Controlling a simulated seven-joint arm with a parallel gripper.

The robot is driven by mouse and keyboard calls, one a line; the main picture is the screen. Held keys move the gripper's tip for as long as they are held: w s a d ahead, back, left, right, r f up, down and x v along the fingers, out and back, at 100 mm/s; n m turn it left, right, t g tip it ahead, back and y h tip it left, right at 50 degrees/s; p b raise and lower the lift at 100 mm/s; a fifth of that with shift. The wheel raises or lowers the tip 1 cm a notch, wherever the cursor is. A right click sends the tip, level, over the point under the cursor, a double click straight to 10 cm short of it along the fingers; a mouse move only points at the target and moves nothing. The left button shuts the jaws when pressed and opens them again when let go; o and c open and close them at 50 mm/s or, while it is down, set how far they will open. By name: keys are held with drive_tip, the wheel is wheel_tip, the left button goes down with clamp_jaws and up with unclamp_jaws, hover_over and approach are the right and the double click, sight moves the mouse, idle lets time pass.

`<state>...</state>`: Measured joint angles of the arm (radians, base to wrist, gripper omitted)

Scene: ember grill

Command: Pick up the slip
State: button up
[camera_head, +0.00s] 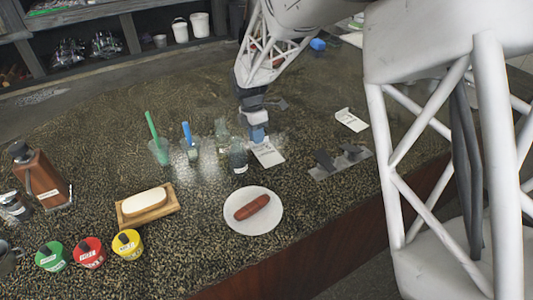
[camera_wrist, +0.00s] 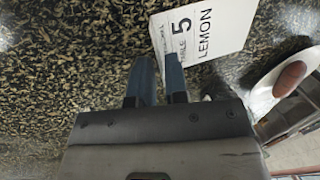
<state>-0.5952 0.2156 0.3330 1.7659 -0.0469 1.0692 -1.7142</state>
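The slip (camera_wrist: 208,32) is a white paper card with "5" and "LEMON" printed on it. In the wrist view it lies at the top, right of centre. In the head view the slip (camera_head: 269,155) lies on the dark speckled counter just below my gripper (camera_head: 258,134). In the wrist view my gripper (camera_wrist: 159,62) shows two blue fingers with a narrow gap between them. The slip's near left corner shows in that gap, and the right finger covers part of its edge. I see no grip on the paper; whether the fingers touch it is unclear.
Glasses, including one with a green straw (camera_head: 160,152) and one with a blue straw (camera_head: 192,153), stand left of the slip. A plate (camera_head: 232,222) with a sausage is in front. A dark grey metal piece (camera_head: 340,162) and another white card (camera_head: 351,119) lie right.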

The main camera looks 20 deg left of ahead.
drive_tip(key=shift+s+d+f, duration=0.1)
drive_tip(key=shift+f, duration=0.35)
clamp_jaws()
drive_tip(key=shift+r, duration=0.15)
idle(0.4)
drive_tip(key=shift+r, duration=0.8)
drive_tip(key=shift+s+r, duration=0.1)
drive_tip(key=shift+r, duration=0.85)
drive_tip(key=s+d, duration=0.3)
drive_tip(key=s, duration=0.1)
drive_tip(key=s+d+r, duration=0.1)
drive_tip(key=s+d, duration=0.1)
drive_tip(key=s, duration=0.3)
drive_tip(key=s+d, duration=0.3)
drive_tip(key=s, duration=0.1)
drive_tip(key=shift+s+d+r, duration=0.15)
drive_tip(key=shift+d, duration=0.15)
